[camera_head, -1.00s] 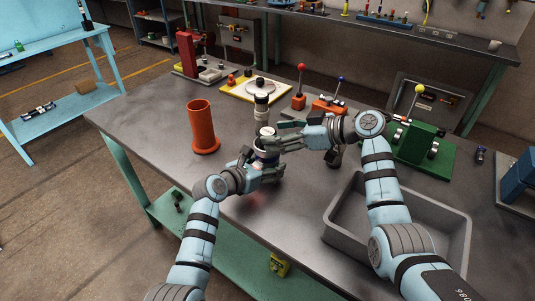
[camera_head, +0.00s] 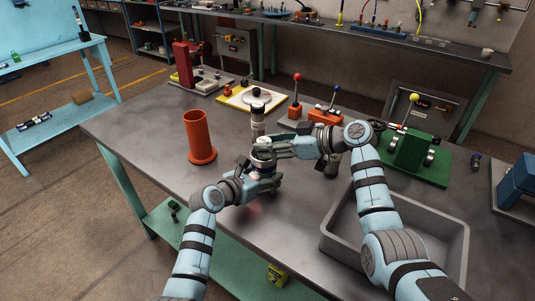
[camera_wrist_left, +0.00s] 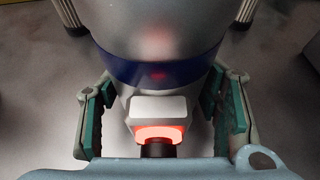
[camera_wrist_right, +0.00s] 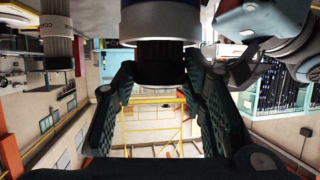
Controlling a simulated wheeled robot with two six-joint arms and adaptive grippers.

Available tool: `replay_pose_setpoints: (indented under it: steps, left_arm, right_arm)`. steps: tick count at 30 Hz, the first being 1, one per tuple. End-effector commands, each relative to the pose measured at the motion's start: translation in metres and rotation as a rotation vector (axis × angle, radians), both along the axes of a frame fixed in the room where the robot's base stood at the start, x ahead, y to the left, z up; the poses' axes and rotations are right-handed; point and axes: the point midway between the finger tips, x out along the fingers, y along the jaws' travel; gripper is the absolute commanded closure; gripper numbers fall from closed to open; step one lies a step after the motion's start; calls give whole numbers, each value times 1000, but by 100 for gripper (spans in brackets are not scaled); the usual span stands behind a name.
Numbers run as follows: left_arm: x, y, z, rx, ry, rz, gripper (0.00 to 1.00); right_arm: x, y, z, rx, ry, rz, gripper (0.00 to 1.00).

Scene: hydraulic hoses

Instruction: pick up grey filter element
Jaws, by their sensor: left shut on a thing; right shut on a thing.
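A silver cylinder with a dark blue band (camera_wrist_left: 150,35) is between my two grippers near the middle of the bench. My left gripper (camera_head: 268,180) is shut around its lower part. My right gripper (camera_head: 290,148) is shut on its black ribbed end (camera_wrist_right: 160,52) at the top. The cylinder looks roughly upright; my fingers hide much of it in the head view. A grey-white cylinder with a dark cap (camera_head: 258,123) stands just behind it. It also shows with lettering in the right wrist view (camera_wrist_right: 57,38). I cannot tell which is the grey filter element.
An orange open tube (camera_head: 199,140) stands to the left. A grey bin (camera_head: 335,236) is at the front right. A green fixture (camera_head: 415,155) stands behind it. Lever blocks (camera_head: 325,117) and a yellow-edged board (camera_head: 235,98) are at the back. The left front bench is clear.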

Motion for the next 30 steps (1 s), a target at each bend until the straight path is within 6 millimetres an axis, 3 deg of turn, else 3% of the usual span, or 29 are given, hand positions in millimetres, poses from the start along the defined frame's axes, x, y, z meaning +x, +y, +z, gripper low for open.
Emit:
replay_pose_setpoints:
  steps: [5, 12, 16, 21, 28, 29, 30]
  left_arm:
    - [0, 0, -1, 1, 2, 0, 78]
    - [0, 0, -1, 1, 2, 0, 78]
    - [0, 0, -1, 1, 2, 0, 78]
    - [0, 0, -1, 1, 2, 0, 78]
    - [0, 0, -1, 1, 2, 0, 78]
    - [0, 0, -1, 1, 2, 0, 39]
    - [0, 0, -1, 1, 2, 0, 32]
  right_arm:
    - [1, 0, 34, 2, -8, 0, 100]
    - [0, 0, 119, 0, -9, 0, 100]
    - [0, 0, 155, 0, -5, 0, 100]
    - [0, 0, 177, 0, -2, -1, 100]
    - [0, 0, 179, 0, -2, -1, 100]
    - [0, 0, 179, 0, -2, -1, 100]
    - [0, 0, 179, 0, -2, -1, 100]
